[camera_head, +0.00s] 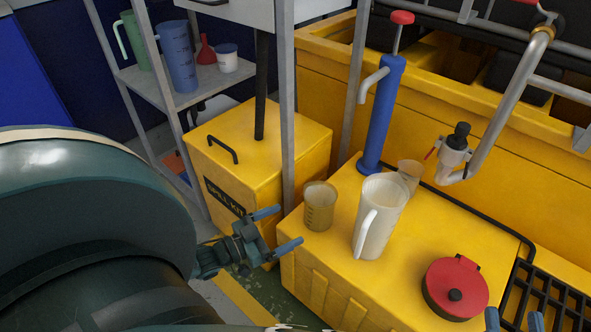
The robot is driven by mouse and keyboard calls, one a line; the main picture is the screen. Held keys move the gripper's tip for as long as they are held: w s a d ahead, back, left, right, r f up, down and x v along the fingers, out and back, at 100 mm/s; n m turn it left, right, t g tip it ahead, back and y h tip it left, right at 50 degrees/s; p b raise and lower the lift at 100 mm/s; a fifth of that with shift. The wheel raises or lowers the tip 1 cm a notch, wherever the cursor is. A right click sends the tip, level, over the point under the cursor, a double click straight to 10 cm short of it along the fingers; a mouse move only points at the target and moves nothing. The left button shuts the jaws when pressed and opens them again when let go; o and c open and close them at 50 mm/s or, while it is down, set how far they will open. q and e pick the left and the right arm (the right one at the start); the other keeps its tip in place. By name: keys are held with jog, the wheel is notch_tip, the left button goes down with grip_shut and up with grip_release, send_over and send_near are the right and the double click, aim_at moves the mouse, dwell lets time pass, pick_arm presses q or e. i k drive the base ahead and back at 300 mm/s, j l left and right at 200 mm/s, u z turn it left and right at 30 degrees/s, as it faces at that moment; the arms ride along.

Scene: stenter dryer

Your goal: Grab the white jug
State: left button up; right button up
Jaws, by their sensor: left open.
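The white jug (381,222) stands upright on the yellow deck (330,275), its handle on its left side. My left gripper (281,227) is open and empty, with its two blue fingertips apart. It is in front of the spill kit box, left of the jug and clear of it in the picture. My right gripper (514,318) shows only as two blue fingertips at the bottom right edge. They are apart with nothing seen between them; the rest is cut off.
A beaker (319,207) stands between my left gripper and the jug. Another beaker (409,176) and a blue pump (381,115) stand behind the jug. A red-lidded pot (455,288) sits at front right. A grey post (288,110) rises behind the first beaker.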

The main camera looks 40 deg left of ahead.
aim_at(384, 197)
jog(key=k+j, duration=0.25)
jog(key=k, duration=0.25)
jog(key=k+j, duration=0.25)
jog(key=k, duration=0.2)
